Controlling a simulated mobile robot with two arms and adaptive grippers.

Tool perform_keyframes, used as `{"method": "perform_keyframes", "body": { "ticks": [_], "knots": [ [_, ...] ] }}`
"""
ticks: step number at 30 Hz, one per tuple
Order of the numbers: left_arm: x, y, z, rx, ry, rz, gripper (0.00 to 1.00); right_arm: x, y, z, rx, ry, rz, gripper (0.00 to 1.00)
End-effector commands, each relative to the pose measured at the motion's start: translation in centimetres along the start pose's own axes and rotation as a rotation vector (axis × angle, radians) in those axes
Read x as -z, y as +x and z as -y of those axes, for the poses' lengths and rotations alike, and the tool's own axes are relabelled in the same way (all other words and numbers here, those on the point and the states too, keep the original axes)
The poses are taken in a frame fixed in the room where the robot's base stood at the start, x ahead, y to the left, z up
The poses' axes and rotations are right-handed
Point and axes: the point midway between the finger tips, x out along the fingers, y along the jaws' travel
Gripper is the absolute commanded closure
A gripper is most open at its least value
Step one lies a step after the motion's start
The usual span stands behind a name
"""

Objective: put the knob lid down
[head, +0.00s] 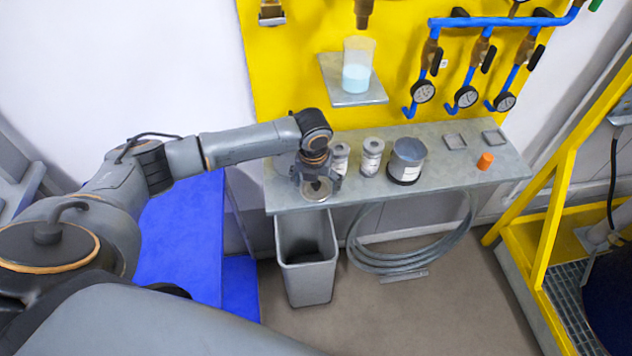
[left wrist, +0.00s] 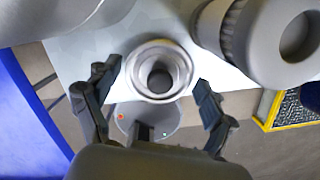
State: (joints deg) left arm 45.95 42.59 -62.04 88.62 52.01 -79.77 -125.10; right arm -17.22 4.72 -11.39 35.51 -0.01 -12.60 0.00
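The knob lid (head: 318,193), a round metal disc, is at the left end of the grey shelf (head: 430,185), near its front edge. In the left wrist view the lid (left wrist: 145,91) shows as pale rings around a dark round centre. My left gripper (head: 316,182) is right over it and partly hides it in the head view. In the left wrist view its fingers (left wrist: 160,78) are spread, one on each side of the lid, with small gaps and nothing held. Whether the lid lies flat on the shelf is hard to tell. My right gripper is not in view.
Two labelled jars (head: 372,158) and a larger grey container (head: 407,162) stand right of my left gripper. An orange piece (head: 485,160) sits farther right. A grey bin (head: 306,262) stands below the shelf's left end. A beaker (head: 357,66) stands on the small upper shelf.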

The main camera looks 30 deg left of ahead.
Motion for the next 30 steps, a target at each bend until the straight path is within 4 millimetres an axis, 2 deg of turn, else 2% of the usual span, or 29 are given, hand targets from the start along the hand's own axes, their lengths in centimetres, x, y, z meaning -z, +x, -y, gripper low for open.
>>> {"method": "perform_keyframes", "body": {
  "ticks": [14,17,30],
  "knots": [
    [-0.1,-0.6,0.0,0.001,0.000,0.002,0.02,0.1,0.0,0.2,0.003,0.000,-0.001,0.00],
    [-0.2,-1.8,0.0,0.002,0.000,0.004,0.02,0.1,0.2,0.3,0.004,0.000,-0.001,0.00],
    [-0.2,-10.5,0.0,0.001,0.000,0.003,0.02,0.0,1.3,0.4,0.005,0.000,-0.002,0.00]
  ]
}}
